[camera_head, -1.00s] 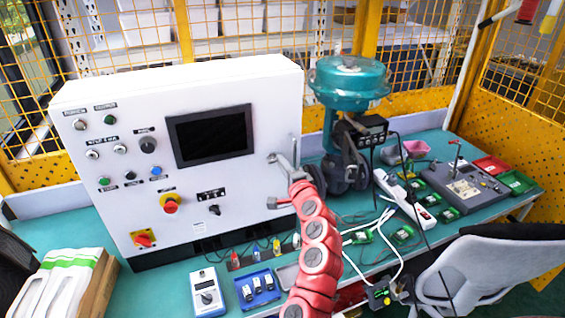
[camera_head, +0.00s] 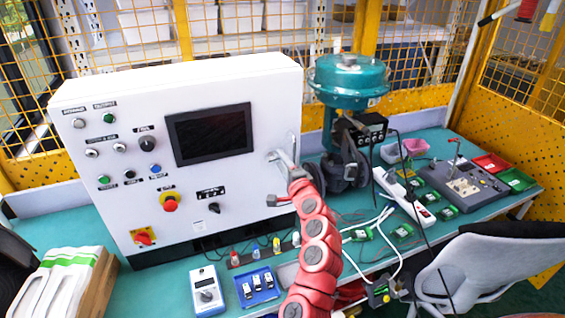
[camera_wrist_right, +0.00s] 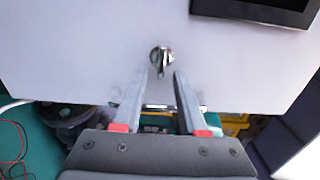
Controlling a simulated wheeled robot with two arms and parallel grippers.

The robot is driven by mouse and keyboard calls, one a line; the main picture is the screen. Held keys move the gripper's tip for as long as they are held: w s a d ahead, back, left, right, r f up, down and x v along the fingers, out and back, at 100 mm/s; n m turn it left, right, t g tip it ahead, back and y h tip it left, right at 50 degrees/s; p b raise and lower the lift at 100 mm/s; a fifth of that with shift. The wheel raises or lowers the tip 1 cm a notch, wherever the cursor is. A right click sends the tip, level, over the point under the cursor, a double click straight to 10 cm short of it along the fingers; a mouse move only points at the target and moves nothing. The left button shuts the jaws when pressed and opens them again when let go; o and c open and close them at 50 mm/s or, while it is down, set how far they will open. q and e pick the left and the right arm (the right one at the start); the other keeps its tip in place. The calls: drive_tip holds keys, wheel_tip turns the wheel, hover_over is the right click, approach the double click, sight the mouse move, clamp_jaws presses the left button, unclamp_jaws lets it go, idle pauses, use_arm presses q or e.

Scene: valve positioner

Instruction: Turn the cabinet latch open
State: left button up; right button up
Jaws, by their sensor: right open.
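The cabinet is a white control box (camera_head: 235,88) standing on the teal table. Its latch (camera_wrist_right: 161,56), a small round metal piece with a short lever, shows on the white face in the right wrist view. My right gripper (camera_wrist_right: 160,76) is open and empty, its two grey fingers pointing at the latch, one to each side of its lower part. Whether a finger touches it I cannot tell. In the head view my right gripper (camera_head: 278,158) is at the right part of the cabinet front and hides the latch. My left gripper is not in view.
A dark screen (camera_head: 209,134), buttons and a red emergency knob (camera_head: 170,204) are on the cabinet face. A teal valve actuator (camera_head: 348,84) stands just right of the cabinet. A blue meter (camera_head: 207,291), a blue tray (camera_head: 257,288) and cables lie on the table.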

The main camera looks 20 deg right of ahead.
drive_tip(key=shift+s, duration=0.1)
drive_tip(key=s+p, duration=0.4)
drive_tip(key=s, duration=1.3)
drive_tip(key=shift+d, duration=0.3)
